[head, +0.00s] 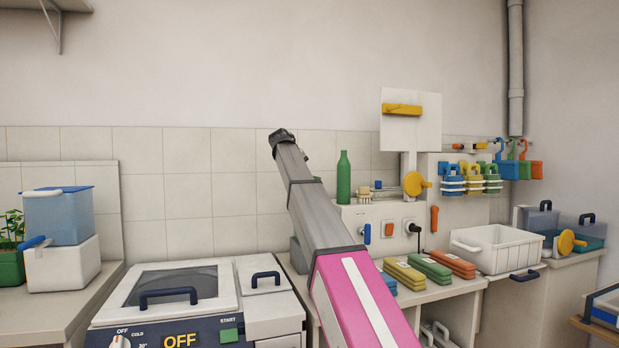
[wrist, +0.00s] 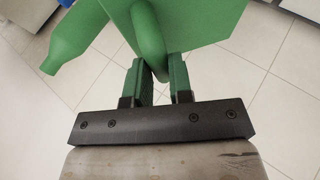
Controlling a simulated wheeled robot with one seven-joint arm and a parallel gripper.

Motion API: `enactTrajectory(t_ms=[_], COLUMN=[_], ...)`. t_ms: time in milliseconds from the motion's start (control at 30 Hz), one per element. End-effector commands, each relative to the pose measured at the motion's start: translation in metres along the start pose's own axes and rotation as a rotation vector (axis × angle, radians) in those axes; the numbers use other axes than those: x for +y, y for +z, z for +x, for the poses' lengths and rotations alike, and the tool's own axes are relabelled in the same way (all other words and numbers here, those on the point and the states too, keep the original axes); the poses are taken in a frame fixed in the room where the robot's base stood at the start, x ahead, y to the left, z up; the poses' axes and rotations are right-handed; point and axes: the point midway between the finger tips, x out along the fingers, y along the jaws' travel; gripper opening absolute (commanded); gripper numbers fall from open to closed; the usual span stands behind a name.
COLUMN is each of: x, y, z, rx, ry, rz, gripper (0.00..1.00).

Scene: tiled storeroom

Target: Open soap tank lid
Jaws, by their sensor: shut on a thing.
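The soap tank appears to be the narrow white box beside the washer, with a flat lid (head: 262,272) and dark handle (head: 263,277) in the head view. The lid lies flat and looks closed. In the wrist view, my gripper (wrist: 163,82) is shut on the rounded handle of a green container (wrist: 195,20). The container has a flat side and a tapered spout (wrist: 68,45) at the left. It is held above the tiled floor, partly cut off by the frame.
The washer (head: 165,290) has its large windowed lid down. My arm crosses the middle of the head view, hiding part of the counter. A green bottle (head: 344,178), folded cloths (head: 428,268) and a white basket (head: 496,248) stand at the right. Blue and white containers (head: 58,218) stand left.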

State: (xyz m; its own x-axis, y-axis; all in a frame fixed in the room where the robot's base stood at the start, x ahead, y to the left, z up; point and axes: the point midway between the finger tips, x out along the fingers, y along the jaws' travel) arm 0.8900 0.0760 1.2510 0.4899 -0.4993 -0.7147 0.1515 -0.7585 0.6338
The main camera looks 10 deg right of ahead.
Motion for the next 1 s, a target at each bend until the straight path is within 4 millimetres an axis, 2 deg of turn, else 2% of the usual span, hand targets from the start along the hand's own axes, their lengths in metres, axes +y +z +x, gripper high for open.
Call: enactTrajectory(t_ms=[300,700,833,1000], x=[-0.033,-0.073,-0.083,-0.092], y=[-0.010,-0.016,-0.017,-0.019], z=[-0.025,-0.041,-0.043,-0.045], rx=[0.002,0.000,0.001,0.000], ry=[0.278,0.596,0.670,0.671], rz=[-0.118,-0.249,-0.280,-0.279], gripper=[0.00,0.00,0.00,0.00])
